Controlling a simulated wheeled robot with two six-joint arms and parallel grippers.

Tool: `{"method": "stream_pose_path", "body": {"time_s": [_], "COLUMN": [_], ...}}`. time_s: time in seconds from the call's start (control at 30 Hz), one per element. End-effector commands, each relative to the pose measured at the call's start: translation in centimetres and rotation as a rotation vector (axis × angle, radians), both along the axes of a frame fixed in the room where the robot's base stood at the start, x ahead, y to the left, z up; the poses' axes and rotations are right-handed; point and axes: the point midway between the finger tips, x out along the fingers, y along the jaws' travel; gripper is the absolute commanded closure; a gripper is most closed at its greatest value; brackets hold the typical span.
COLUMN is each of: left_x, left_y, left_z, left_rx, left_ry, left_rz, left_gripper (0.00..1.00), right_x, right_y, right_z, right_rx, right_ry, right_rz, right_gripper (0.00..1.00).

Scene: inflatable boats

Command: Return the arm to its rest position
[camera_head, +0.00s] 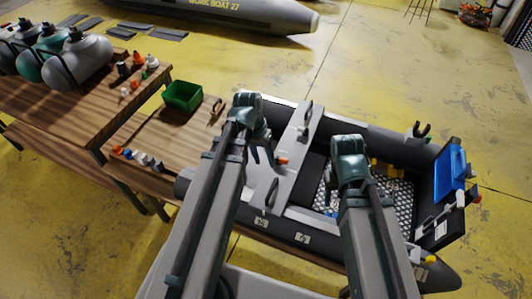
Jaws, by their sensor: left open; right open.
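My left gripper (263,156) hangs at the end of the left arm, over the near-left part of a grey inflatable boat (375,133). Its fingers are apart with nothing seen between them, close to a small orange-tipped item (282,161). My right gripper (350,158) is over the middle of the boat, right of the grey cross bench (292,148). Its wrist hides most of its fingers, and I see nothing held there. Both arms reach forward from the bottom of the view.
A wooden table (140,133) left of the boat carries a green bin (183,96) and several small items. A higher wooden bench (95,100) holds grey and green tanks. A blue item (452,170) is at the boat's right end.

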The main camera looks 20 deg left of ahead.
Motion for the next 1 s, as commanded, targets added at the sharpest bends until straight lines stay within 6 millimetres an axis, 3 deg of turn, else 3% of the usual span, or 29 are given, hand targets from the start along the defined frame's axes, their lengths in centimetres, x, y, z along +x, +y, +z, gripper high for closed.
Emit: {"method": "stream_pose_path", "body": {"time_s": [0.27,0.7,1.0], "left_x": [-0.2,-5.8,-7.2], "left_y": [-0.4,-10.4,-12.4], "left_z": [0.0,-0.4,-0.3], "left_rx": [0.005,0.233,0.3], "left_ry": [0.002,0.013,-0.003], "left_rz": [-0.008,-0.209,-0.255], "left_gripper": [0.5,0.5,0.5], "right_x": [0.0,0.0,0.0], "right_y": [0.0,0.0,0.0], "right_z": [0.0,0.0,0.0], "right_rx": [0.0,0.0,0.0], "right_ry": [0.0,0.0,0.0], "right_rz": [0.0,0.0,0.0], "right_gripper": [0.5,0.5,0.5]}}
